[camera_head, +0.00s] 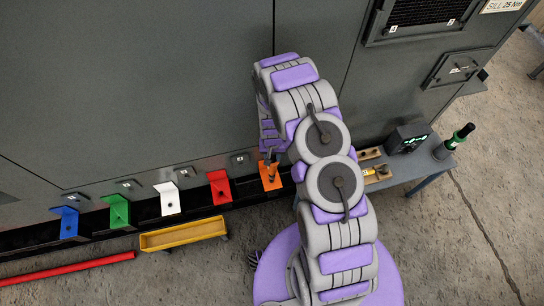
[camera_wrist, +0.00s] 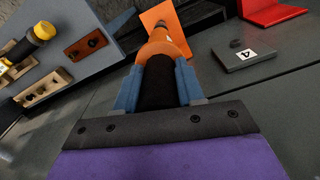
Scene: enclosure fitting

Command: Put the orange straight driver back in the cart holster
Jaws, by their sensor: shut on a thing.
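My gripper (camera_wrist: 159,84) is shut on the orange driver (camera_wrist: 167,38), with its fingers on either side of the black body. The driver's orange nose points away from me, toward the orange bracket (camera_wrist: 155,14). The nose overlaps the bracket in the wrist view; I cannot tell whether they touch. In the head view my arm hides most of the driver near the orange bracket (camera_head: 270,176). The cart (camera_head: 428,163) stands at the right and carries wooden holster blocks (camera_head: 370,154). In the wrist view, a reddish-brown block (camera_wrist: 86,44) with no tool in it shows on the cart.
Red (camera_head: 219,187), white (camera_head: 168,199), green (camera_head: 118,211) and blue (camera_head: 67,222) brackets line the cabinet foot. A yellow tray (camera_head: 184,234) lies in front. On the cart are a yellow driver (camera_wrist: 40,33), a black box (camera_head: 408,138) and a green-banded tool (camera_head: 459,137).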

